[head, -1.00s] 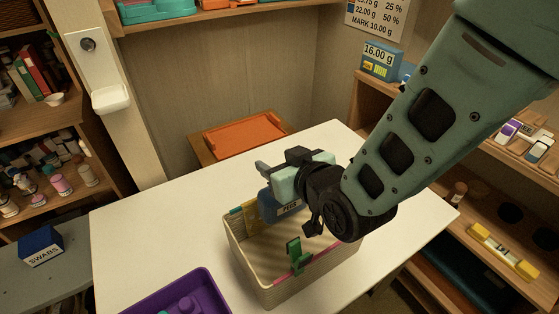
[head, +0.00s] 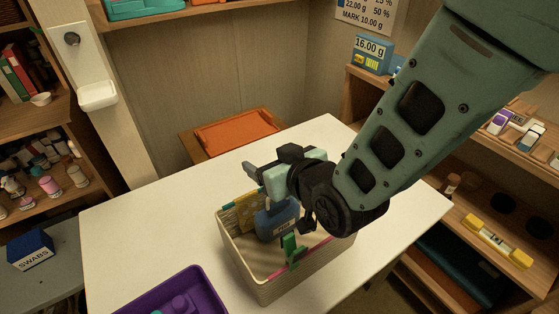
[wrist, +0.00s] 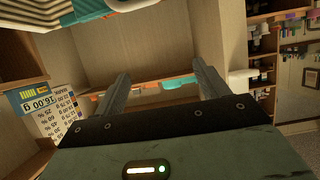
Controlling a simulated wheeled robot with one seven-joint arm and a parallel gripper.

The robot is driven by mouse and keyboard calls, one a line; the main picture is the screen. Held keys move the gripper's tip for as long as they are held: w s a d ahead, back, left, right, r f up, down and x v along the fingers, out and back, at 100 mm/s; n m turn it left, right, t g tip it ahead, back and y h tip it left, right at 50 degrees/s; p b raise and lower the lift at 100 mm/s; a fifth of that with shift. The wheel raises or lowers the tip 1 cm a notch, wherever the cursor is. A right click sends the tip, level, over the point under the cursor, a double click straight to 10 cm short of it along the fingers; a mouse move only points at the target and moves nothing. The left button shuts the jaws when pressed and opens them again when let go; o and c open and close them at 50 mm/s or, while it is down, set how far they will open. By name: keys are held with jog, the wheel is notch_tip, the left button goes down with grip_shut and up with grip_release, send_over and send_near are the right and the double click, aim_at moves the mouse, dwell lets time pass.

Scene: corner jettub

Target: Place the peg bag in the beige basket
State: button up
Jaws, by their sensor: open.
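The beige basket (head: 262,282) stands on the white table. A blue bag with a pale label, which looks like the peg bag (head: 272,230), is inside it, towards the back, below my gripper. The label is too small to read for certain. My gripper (head: 259,178) is above the back of the basket, fingers pointing left in the head view. In the wrist view, my gripper (wrist: 161,76) has its two fingers apart with nothing between them. The bag does not show in the wrist view. My wrist hides the basket's back right part.
Something yellow (head: 240,212) is at the basket's back left, and a green piece (head: 292,250) is at its front right. A purple tray (head: 180,294) lies at the table's front left. An orange tray (head: 238,134) is behind the table. The table's left side is clear.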

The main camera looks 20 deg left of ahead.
jog(key=r+b+v, duration=0.1)
jog(key=b+v, duration=0.4)
jog(key=v, duration=0.7)
jog(key=shift+d+r, duration=0.1)
jog(key=shift+w, duration=0.1)
jog(key=s+d+r+m+g+h+p, duration=0.1)
jog(key=s+d+g+h+p, duration=0.3)
jog(key=d, duration=0.5)
jog(key=s+d+r+m+g+h+p, duration=0.1)
jog(key=s+d+g+h+p, duration=0.3)
jog(key=d, duration=0.6)
jog(key=shift+s+d+r+g+h, duration=0.15)
jog(key=shift+s+d+g+h, duration=0.25)
jog(key=shift+s+h, duration=0.45)
